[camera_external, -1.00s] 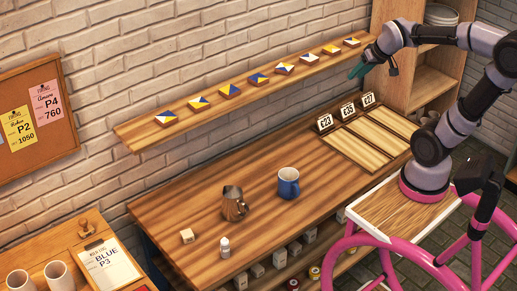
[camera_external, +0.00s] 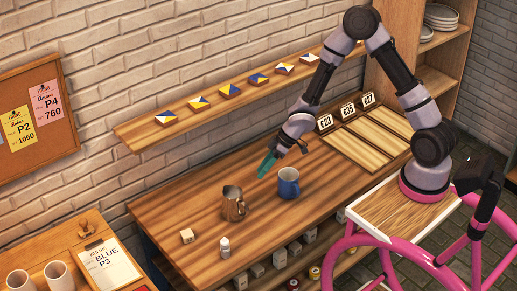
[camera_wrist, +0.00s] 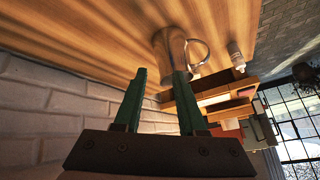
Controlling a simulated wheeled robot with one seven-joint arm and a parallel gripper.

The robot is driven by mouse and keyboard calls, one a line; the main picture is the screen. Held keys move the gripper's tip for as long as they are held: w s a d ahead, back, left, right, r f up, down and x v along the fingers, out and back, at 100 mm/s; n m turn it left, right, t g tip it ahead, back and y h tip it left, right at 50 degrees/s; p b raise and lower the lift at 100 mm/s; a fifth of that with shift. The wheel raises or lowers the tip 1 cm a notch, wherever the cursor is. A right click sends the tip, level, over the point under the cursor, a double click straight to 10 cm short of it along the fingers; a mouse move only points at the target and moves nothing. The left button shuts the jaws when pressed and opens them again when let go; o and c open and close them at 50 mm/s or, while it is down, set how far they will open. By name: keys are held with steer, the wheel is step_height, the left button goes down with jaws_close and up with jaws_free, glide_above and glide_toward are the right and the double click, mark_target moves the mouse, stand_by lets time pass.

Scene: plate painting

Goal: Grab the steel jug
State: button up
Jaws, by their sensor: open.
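The steel jug (camera_external: 233,204) stands upright on the wooden table (camera_external: 175,211), left of the middle. My gripper (camera_external: 267,168) is open and empty, above the table, up and to the right of the jug and apart from it. In the wrist view the steel jug (camera_wrist: 172,50) shows beyond the tips of the two green fingers (camera_wrist: 160,82), with its handle to the right. The right finger overlaps the jug's lower part in that view.
A blue mug (camera_external: 289,183) stands right of the jug, close to my gripper. A wall shelf (camera_external: 150,132) with painted tiles runs behind. Price signs (camera_external: 347,111) stand at the right.

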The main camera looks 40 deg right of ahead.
mark_target(236, 206)
steer(key=s+a+f+n+y, duration=0.1)
steer(key=a+f, duration=0.1)
steer(key=a, duration=0.1)
steer(key=s+a+f+n+g+y, duration=0.1)
steer(key=s+a+f+n+y, duration=0.1)
steer(key=a+f, duration=0.1)
steer(key=s+a+f+n+g+y, duration=0.1)
steer(key=s+a+f+n, duration=0.1)
steer(key=a, duration=0.1)
steer(key=shift+s+a+f+y, duration=0.1)
steer(key=shift+s+f+y, duration=0.1)
steer(key=shift+f+y, duration=0.15)
steer(key=n, duration=0.1)
steer(key=n+y, duration=0.1)
steer(key=a+f+n+y, duration=0.1)
steer(key=shift+s+a+f, duration=0.1)
steer(key=shift+s, duration=0.15)
steer(key=shift+x, duration=2.35)
jaws_close()
